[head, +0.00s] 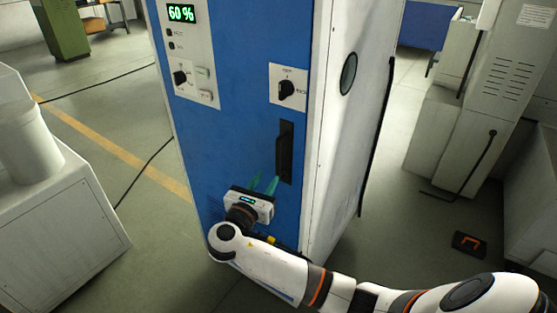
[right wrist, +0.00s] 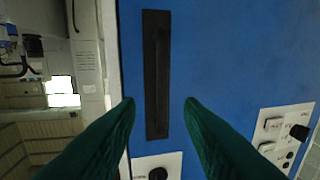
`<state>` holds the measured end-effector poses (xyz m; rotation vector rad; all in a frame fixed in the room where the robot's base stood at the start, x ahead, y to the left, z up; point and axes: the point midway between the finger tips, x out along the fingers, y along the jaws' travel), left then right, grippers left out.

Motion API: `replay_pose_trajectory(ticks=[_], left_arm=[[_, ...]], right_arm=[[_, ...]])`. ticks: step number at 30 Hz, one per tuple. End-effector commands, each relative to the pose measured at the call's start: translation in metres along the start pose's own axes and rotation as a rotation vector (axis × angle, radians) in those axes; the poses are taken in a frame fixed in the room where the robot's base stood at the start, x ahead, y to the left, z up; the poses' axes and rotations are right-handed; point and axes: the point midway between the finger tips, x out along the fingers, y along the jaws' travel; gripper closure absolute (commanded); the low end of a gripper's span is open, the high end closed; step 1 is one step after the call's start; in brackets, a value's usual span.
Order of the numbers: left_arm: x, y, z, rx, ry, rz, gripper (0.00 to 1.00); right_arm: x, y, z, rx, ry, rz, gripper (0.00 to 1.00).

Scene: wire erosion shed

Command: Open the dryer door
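The dryer (head: 235,110) is a tall cabinet with a blue front and white sides in the middle of the head view. Its blue door looks shut. A long black upright handle (head: 285,152) sits in a dark recess near the front's right edge. My right gripper (head: 264,184), with green fingers, is just below and left of the handle in the head view. In the right wrist view, the handle (right wrist: 157,75) lies ahead between the two open, empty fingertips (right wrist: 160,106). No contact with the handle shows. My left gripper is not in view.
The dryer has a display reading 60 % (head: 181,13) and a rotary switch panel (head: 288,88) above the handle. A white cabinet (head: 60,235) stands at left, grey machines (head: 500,75) at right. An orange and black object (head: 469,243) lies on the floor at right.

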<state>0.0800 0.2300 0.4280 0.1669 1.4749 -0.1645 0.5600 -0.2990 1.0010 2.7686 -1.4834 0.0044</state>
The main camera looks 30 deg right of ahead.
Motion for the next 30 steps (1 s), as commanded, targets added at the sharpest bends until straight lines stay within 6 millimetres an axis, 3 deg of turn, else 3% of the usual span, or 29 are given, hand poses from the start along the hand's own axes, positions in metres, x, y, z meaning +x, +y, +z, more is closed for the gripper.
replay_pose_trajectory(ticks=[6,13,26,30], left_arm=[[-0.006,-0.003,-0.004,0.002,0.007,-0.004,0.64],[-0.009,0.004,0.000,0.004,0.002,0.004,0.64],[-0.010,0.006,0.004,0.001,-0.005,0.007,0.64],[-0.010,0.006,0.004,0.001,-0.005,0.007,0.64]], right_arm=[[0.046,0.000,-0.002,0.000,0.002,0.002,0.66],[0.082,0.000,0.000,0.001,-0.001,0.000,0.66],[0.094,0.000,0.001,0.002,-0.003,-0.002,0.66],[0.094,0.000,0.001,0.002,-0.003,-0.002,0.84]])
